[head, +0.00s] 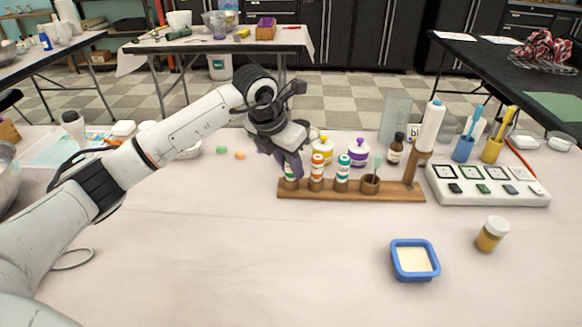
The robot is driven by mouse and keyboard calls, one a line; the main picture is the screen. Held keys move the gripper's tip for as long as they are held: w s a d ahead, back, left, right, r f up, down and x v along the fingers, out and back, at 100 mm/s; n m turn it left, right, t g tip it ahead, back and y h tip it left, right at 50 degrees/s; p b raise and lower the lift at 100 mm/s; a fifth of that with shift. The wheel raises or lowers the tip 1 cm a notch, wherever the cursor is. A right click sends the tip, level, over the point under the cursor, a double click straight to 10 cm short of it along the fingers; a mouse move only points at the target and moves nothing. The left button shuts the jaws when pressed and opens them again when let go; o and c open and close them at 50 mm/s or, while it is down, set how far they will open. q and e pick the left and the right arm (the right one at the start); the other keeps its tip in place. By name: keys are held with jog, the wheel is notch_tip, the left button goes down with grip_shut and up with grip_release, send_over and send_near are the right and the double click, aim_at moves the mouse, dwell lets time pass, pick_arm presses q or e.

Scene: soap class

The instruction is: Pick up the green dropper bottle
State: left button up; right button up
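A wooden rack (345,190) stands on the light table and holds a row of small dropper bottles. At its left end sits a bottle with a green band (290,175), its top hidden by my gripper. My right gripper is not in view.
Behind the rack stand a yellow container (322,149), a purple container (359,153) and a brown bottle (396,149). To the right are a white swatch tray (510,199), a blue mold (414,276) and an amber jar (489,237). The table's front middle is clear.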

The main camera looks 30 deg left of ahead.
pick_arm(q)
notch_tip(320, 180, up, 11)
jog(key=shift+r+p, duration=0.2)
jog(key=shift+p, duration=0.75)
notch_tip(320, 180, up, 3)
jog(key=shift+f+p, duration=0.15)
jog(key=shift+p, duration=1.05)
